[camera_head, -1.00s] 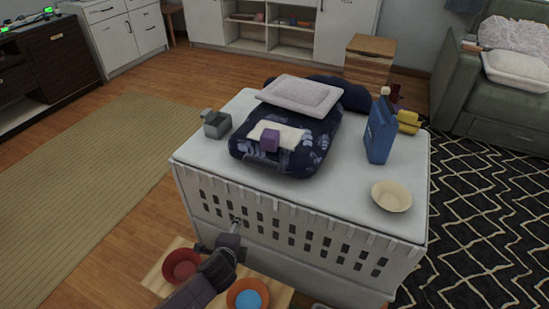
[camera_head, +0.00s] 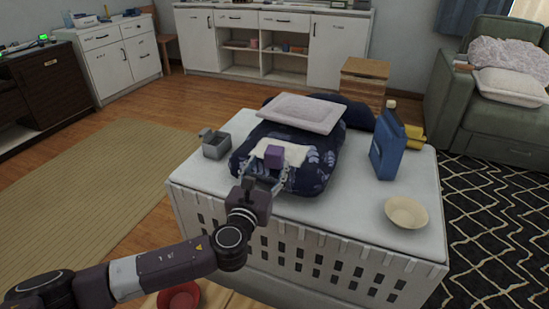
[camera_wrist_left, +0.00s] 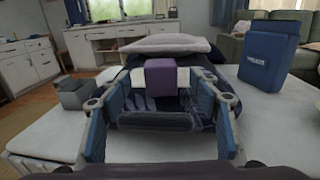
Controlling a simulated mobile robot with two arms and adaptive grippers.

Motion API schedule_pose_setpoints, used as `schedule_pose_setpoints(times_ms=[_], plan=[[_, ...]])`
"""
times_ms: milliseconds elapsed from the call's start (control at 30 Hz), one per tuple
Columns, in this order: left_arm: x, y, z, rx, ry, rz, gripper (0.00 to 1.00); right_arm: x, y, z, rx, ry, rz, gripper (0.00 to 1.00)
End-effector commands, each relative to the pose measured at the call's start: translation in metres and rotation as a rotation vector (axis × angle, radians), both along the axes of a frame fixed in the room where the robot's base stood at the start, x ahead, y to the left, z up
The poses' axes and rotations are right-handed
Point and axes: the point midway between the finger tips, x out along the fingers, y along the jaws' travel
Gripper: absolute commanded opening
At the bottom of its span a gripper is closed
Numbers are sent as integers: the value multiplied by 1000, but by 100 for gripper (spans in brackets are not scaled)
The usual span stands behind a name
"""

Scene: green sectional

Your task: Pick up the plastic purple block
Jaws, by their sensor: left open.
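The purple block (camera_head: 274,154) sits on a white cloth (camera_head: 297,152) on top of a dark blue patterned cushion-like bundle (camera_head: 316,172). My left gripper (camera_head: 268,179) is open at the near side of the bundle, its two fingers spread to either side of the block's line. In the left wrist view the purple block (camera_wrist_left: 161,78) shows between the open fingers (camera_wrist_left: 160,112), a little beyond them. The fingers do not appear to touch it. My right gripper is not in view.
The white crate-like table (camera_head: 340,221) also holds a grey container (camera_head: 216,147), a blue carton (camera_head: 387,148), a yellow object (camera_head: 415,137) and a cream bowl (camera_head: 406,212). A pale pillow (camera_head: 302,111) lies behind the block. Bare tabletop shows at the front right.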

Motion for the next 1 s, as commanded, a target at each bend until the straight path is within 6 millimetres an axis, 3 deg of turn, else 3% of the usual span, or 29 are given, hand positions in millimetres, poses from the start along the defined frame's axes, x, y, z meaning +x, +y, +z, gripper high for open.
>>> schedule_pose_setpoints(times_ms=[500,867,1000], plan=[[57,-17,6,-5,2,1,56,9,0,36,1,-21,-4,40],[64,-18,7,-7,4,1,56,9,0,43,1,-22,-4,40],[64,-18,7,-7,4,1,41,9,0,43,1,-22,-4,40]])
